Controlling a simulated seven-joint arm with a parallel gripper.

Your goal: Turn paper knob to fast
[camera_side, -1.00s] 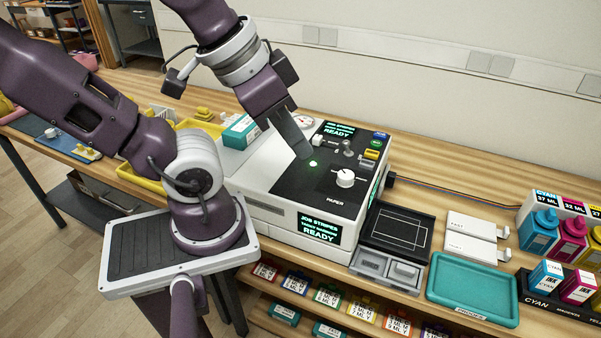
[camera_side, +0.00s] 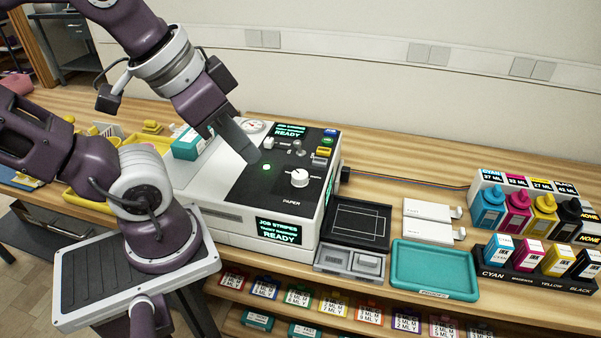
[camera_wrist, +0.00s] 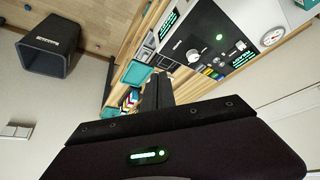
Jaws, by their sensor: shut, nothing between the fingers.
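The paper knob (camera_side: 299,178) is a round white dial on the press's dark top panel, with the word PAPER printed in front of it. It also shows in the wrist view (camera_wrist: 193,54). The white press (camera_side: 228,222) stands on the wooden bench, and its front display reads READY. My gripper (camera_side: 252,156) is shut and empty, pointing down above the left part of the panel, beside a green light and to the left of the knob, apart from it. The knob's pointer mark is too small to read.
Small levers and coloured buttons (camera_side: 323,152) sit behind the knob. A round gauge (camera_side: 255,127) is at the panel's back left. Right of the press are a dark framed plate (camera_side: 377,222), a teal tray (camera_side: 397,276) and ink bottles (camera_side: 517,212). A dark bin (camera_wrist: 48,48) shows in the wrist view.

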